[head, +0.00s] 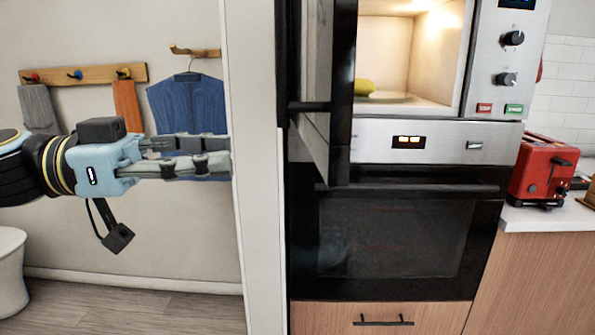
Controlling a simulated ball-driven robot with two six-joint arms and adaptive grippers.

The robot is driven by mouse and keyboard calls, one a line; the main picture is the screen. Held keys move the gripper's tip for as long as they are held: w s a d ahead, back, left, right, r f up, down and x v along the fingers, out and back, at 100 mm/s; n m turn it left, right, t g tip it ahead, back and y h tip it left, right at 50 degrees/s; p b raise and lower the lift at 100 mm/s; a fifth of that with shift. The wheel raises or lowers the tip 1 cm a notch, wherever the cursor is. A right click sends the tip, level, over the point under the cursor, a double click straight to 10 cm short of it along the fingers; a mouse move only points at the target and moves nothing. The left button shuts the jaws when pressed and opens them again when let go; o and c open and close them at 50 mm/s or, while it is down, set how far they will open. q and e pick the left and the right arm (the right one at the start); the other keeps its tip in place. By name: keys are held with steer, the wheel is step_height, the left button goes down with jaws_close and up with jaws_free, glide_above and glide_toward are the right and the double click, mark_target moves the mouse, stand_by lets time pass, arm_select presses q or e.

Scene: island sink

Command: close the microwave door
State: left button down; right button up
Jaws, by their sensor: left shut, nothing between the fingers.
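The microwave (497,60) is built in above an oven, and its lit inside shows. Its dark door (341,75) stands open on the left and swings out toward me, seen nearly edge-on. The black door handle (309,107) is on the door's left-facing side. A yellow-green item (363,87) lies on a plate (392,98) inside. My left gripper (226,155) is shut and empty. My right gripper is not in view.
A pale wall edge (252,230) stands left of the appliances. The black oven (395,235) below is closed. A red toaster (540,170) sits on the counter at right. A coat rack (85,73) hangs on the left wall.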

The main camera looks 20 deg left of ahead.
mark_target(321, 154)
arm_select(q)
steer(key=p+x, duration=0.3)
steer(key=x, duration=0.4)
steer(key=shift+w+r, duration=0.2)
steer(key=shift+p+x, duration=0.35)
steer(key=shift+x, duration=0.65)
steer(key=shift+d+f, duration=0.1)
steer(key=shift+f, duration=0.15)
